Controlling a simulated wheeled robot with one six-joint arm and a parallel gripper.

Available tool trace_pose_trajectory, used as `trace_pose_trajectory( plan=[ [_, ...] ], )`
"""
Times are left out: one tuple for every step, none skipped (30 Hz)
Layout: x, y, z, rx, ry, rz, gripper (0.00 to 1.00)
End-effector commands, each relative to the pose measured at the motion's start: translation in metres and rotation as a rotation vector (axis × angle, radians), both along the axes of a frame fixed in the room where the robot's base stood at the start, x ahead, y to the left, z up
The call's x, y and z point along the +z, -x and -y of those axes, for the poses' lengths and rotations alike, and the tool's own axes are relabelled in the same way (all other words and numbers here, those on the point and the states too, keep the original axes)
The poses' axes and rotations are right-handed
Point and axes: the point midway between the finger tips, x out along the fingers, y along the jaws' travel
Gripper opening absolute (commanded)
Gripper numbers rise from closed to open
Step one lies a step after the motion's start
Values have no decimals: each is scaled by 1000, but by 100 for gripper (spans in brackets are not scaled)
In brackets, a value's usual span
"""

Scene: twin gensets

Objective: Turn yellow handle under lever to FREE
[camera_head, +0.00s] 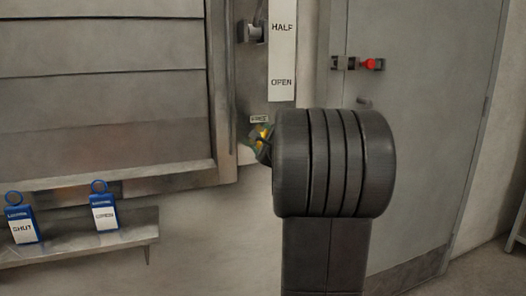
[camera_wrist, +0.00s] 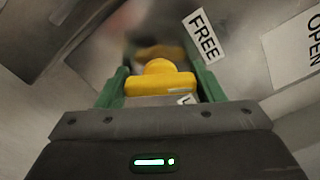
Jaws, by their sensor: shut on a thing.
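The yellow handle (camera_wrist: 160,84) sits between the two green fingers of my gripper (camera_wrist: 158,78) in the wrist view, and the gripper is shut on it. A white FREE label (camera_wrist: 204,37) is above and to the right of the handle. Another small label (camera_wrist: 187,99) beside the right finger is mostly covered. In the head view, a bit of the yellow handle (camera_head: 263,133) shows below the lever (camera_head: 253,32), and my dark arm hides most of the gripper. Which way the handle points is hard to tell.
A white HALF and OPEN scale plate (camera_head: 282,55) is beside the lever. A grey door (camera_head: 430,130) with a red-ended latch (camera_head: 371,64) stands at right.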

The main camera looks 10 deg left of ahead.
Motion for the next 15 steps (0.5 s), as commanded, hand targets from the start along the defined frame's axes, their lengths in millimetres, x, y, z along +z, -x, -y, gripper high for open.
trace_pose_trajectory(
  plan=[
    [-6,0,-1,1,38,28,39],
    [-6,0,-1,1,61,43,39],
    [-6,0,0,0,91,63,39],
    [-6,0,0,1,115,78,39],
    [-6,0,0,0,137,94,39],
    [-6,0,0,0,165,113,39],
    [-6,0,0,1,186,126,39],
    [-6,0,-1,1,206,140,39],
    [-6,0,-1,1,234,158,39],
    [-5,0,-1,1,251,170,39],
    [-5,0,-1,1,270,181,39],
    [-5,0,-1,1,292,197,39],
    [-5,0,-1,1,308,208,39],
    [-4,0,-1,1,323,218,39],
    [-4,0,0,1,343,231,39]
  ],
)
